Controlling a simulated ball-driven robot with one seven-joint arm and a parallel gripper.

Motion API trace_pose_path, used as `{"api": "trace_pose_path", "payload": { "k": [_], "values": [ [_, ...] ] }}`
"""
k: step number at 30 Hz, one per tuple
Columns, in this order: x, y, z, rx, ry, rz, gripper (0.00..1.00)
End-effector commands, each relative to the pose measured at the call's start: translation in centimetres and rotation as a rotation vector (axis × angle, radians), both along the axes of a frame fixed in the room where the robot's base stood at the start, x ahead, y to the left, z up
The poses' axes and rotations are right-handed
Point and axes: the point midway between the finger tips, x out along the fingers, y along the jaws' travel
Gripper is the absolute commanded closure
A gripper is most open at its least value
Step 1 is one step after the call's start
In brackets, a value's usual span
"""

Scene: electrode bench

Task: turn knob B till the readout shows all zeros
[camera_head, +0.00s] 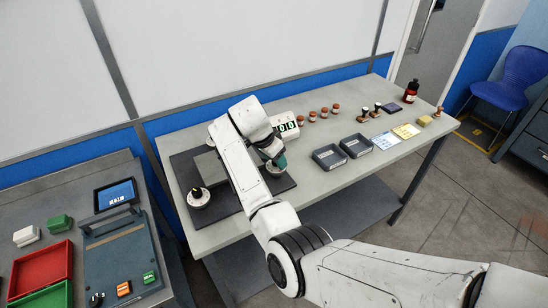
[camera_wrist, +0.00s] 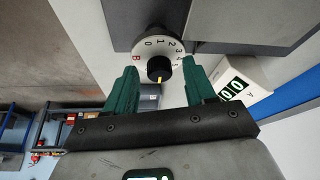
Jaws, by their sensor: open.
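Knob B, a black knob (camera_wrist: 160,66) with a yellow pointer mark, sits on a white dial (camera_wrist: 150,45) with a red B and black digits in the wrist view. The yellow mark faces my gripper's palm. My gripper (camera_wrist: 162,78) is open, its green fingers on either side of the knob, apart from it as far as I can tell. In the head view my gripper (camera_head: 272,160) is over the dial (camera_head: 276,171).
A second dial with a black knob (camera_head: 198,196) stands at the left of the dark mat (camera_head: 228,208). Grey trays (camera_head: 329,158), small brown-topped jars (camera_head: 324,113) and stamps (camera_head: 364,114) lie to the right. A side bench (camera_head: 70,190) stands at left.

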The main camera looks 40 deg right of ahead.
Motion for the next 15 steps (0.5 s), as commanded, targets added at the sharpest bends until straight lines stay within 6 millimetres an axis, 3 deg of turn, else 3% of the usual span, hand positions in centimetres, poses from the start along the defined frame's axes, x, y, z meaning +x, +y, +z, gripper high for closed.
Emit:
{"api": "trace_pose_path", "payload": {
  "k": [8, 15],
  "values": [
    [0.1, 0.4, 1.1, -0.002, -0.003, 0.0, 0.45],
    [0.2, 2.2, 5.1, -0.001, -0.004, 0.001, 0.45]
  ]
}}
